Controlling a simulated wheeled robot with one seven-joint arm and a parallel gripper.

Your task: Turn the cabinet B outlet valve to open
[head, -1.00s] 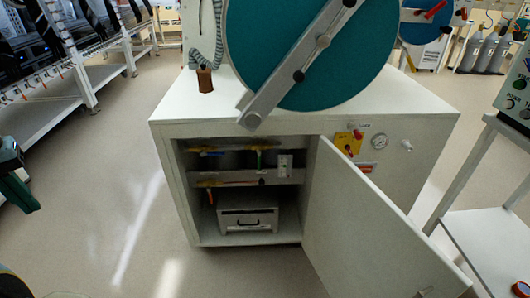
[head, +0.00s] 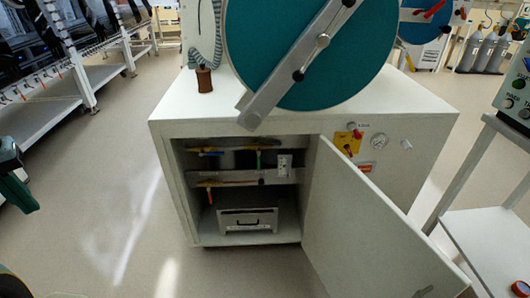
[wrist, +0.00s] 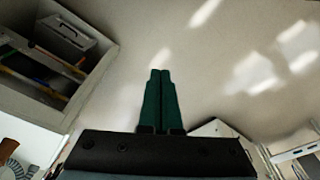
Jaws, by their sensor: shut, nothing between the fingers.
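The open cabinet (head: 180,205) stands in the middle of the head view under the big teal disc. Inside it, an upper pipe carries a blue handle (head: 210,154) and a green handle (head: 258,160). A lower pipe has an orange-red handle (head: 210,196) hanging down at its left. Any labels are too small to read, so I cannot tell which handle is the outlet valve. My gripper (wrist: 160,72) has green fingers pressed together, empty. It also shows at the left edge of the head view (head: 32,208), outside the cabinet and left of it, apart from every handle.
The cabinet door (head: 365,225) is swung open toward the front right. A grey box (head: 247,221) sits on the cabinet floor. A white stand (head: 490,240) is at the right, racks (head: 105,75) at the far left. The floor (head: 110,190) left of the cabinet is clear.

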